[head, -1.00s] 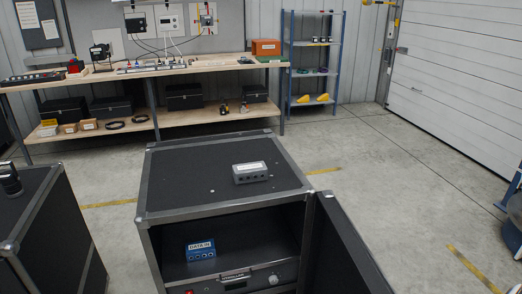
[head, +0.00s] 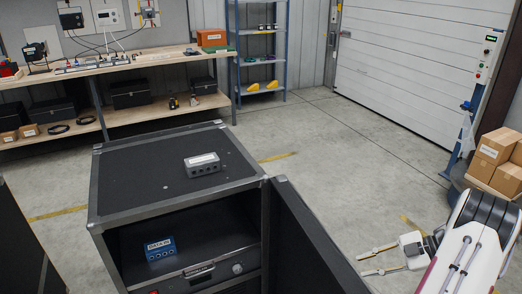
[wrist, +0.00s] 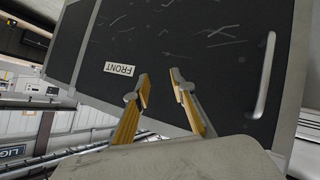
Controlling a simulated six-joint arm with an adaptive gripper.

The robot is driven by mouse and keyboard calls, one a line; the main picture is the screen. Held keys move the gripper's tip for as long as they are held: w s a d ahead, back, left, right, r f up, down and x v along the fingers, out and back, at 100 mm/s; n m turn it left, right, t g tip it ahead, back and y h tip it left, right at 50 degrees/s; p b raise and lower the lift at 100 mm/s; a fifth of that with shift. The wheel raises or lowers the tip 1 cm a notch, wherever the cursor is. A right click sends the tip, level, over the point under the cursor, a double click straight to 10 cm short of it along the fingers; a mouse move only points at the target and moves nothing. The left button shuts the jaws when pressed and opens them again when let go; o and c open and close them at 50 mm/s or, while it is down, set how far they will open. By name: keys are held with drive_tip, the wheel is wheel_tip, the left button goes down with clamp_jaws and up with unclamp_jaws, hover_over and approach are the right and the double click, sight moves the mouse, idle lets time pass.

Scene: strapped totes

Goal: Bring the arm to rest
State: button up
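My gripper (head: 378,262) is at the lower right of the head view, to the right of the open cabinet door (head: 312,240). Its two fingers are spread apart with nothing between them. In the wrist view the yellow-sided fingers (wrist: 160,90) are also apart and empty. They point at a dark panel (wrist: 190,45) with a "FRONT" label (wrist: 121,69) and a metal handle (wrist: 262,75). I cannot tell whether the fingertips touch the panel.
A black case (head: 130,190) stands in the middle, with a grey box (head: 202,164) on top and a blue "DATA IN" box (head: 160,248) inside. A workbench (head: 150,78) is behind. Cardboard boxes (head: 495,146) stand at the right. The floor before the shutter door (head: 415,60) is clear.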

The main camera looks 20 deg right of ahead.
drive_tip(key=w+r+m+t+h, duration=0.3)
drive_tip(key=w+r+t+h, duration=0.3)
drive_tip(key=w+r, duration=1.3)
drive_tip(key=w+a+r+m+h, duration=0.2)
drive_tip(key=a+r+m+h, duration=0.15)
drive_tip(key=r, duration=0.45)
drive_tip(key=w+a+r+m+h, duration=0.2)
drive_tip(key=a+r+h, duration=0.15)
drive_tip(key=r, duration=0.35)
drive_tip(key=s+a+r+m+g+h, duration=0.25)
drive_tip(key=s+a+m, duration=0.25)
drive_tip(key=s+a, duration=0.55)
drive_tip(key=s+a+f+m+g+y, duration=0.1)
drive_tip(key=s+a+f, duration=0.4)
drive_tip(key=s+a, duration=0.5)
drive_tip(key=s+a+f+m+g+y, duration=0.2)
drive_tip(key=s+a+f+y, duration=0.3)
drive_tip(key=s+a, duration=0.5)
drive_tip(key=s+g, duration=0.1)
drive_tip(key=s, duration=0.3)
drive_tip(key=shift+s+a+f+g, duration=0.15)
drive_tip(key=shift+a+f+g, duration=0.1)
drive_tip(key=shift+g, duration=0.1)
